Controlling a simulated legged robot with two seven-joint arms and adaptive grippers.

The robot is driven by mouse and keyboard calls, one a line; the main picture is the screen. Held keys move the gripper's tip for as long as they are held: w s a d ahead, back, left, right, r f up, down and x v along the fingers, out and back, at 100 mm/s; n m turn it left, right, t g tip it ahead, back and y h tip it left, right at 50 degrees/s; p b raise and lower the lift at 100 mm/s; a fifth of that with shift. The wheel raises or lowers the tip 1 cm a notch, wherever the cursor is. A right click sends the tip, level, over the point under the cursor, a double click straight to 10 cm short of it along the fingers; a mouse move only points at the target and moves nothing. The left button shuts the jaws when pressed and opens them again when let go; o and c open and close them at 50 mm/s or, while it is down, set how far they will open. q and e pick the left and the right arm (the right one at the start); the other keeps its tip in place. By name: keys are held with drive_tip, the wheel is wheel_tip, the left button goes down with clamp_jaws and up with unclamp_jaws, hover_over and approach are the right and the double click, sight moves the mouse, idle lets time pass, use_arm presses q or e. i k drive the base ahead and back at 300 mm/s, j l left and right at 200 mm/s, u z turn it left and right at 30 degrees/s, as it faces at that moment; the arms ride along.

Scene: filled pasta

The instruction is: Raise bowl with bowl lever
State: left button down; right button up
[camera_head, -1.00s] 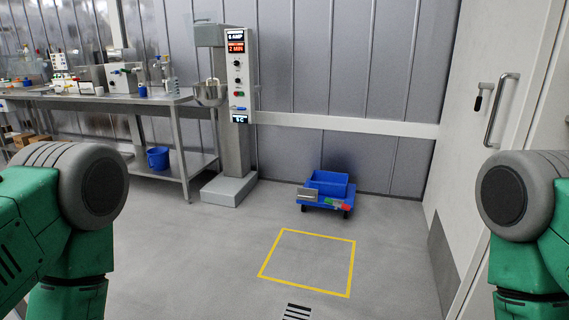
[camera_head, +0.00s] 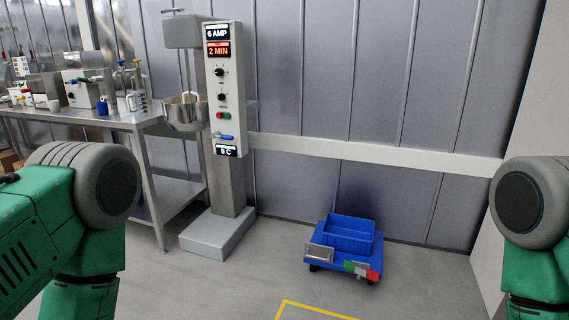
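The steel mixing bowl (camera_head: 184,114) hangs on the front of the floor-standing mixer (camera_head: 231,185), under the mixer head (camera_head: 182,31). A whisk-like tool reaches down into the bowl. The mixer's control panel (camera_head: 224,90) reads "6 AMP", "2 MIN" and "5 C", with black knobs and green and red buttons. A small blue lever-like part (camera_head: 225,137) sits low on the panel; I cannot tell for certain that it is the bowl lever. My green and grey arms show at the left and right edges. Neither gripper is in view.
A steel table (camera_head: 140,122) with several containers and devices stands left of the mixer. A blue cart (camera_head: 340,262) carrying a blue bin (camera_head: 348,234) stands on the floor to the right. A yellow floor line (camera_head: 310,308) shows at the bottom. The floor before the mixer is clear.

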sight(217, 134)
drive_tip(key=i, duration=2.9)
drive_tip(key=u, duration=0.25)
